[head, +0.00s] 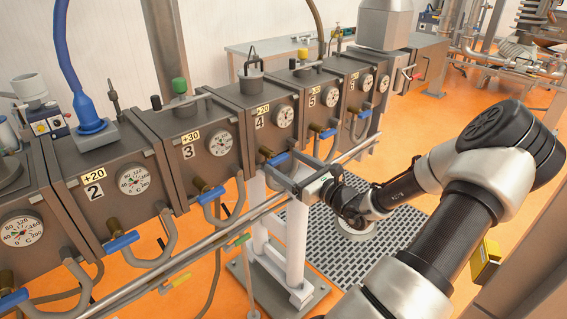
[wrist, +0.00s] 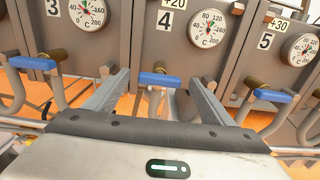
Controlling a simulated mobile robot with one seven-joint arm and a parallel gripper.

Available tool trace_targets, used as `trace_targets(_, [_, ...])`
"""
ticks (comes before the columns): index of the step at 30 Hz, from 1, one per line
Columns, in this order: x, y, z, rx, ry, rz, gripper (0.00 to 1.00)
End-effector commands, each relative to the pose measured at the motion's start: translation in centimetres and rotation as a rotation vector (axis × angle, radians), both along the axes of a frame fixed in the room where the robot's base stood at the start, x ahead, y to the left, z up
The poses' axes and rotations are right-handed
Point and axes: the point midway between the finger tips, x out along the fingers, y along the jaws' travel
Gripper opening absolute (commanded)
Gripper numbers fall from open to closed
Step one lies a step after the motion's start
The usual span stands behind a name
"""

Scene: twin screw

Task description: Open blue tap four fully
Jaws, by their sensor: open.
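Blue tap four is a short blue handle on a brass valve below the box labelled 4. In the wrist view its handle (wrist: 154,79) lies crosswise between my open fingers, with a gap visible on each side. In the head view the handle (head: 277,159) is left of my gripper (head: 298,172), whose fingers point toward it. The jaws look empty. The head view does not clearly show how far the fingertips reach past the handle.
Blue tap three (wrist: 34,61) and blue tap five (wrist: 273,95) flank it on the same row of boxes. Bent grey pipes hang below the taps. A long metal rail (head: 205,245) runs in front of the boxes at the left.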

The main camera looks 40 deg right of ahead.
Motion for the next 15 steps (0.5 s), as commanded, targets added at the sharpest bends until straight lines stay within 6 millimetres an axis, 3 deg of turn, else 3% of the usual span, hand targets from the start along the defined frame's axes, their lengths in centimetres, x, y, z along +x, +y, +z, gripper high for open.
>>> trace_targets(6, [1.8, 0.1, 0.0, 0.000, 0.000, 0.000, 0.77])
trace_targets(15, [1.9, 0.1, 0.0, 0.000, 0.000, -0.001, 0.75])
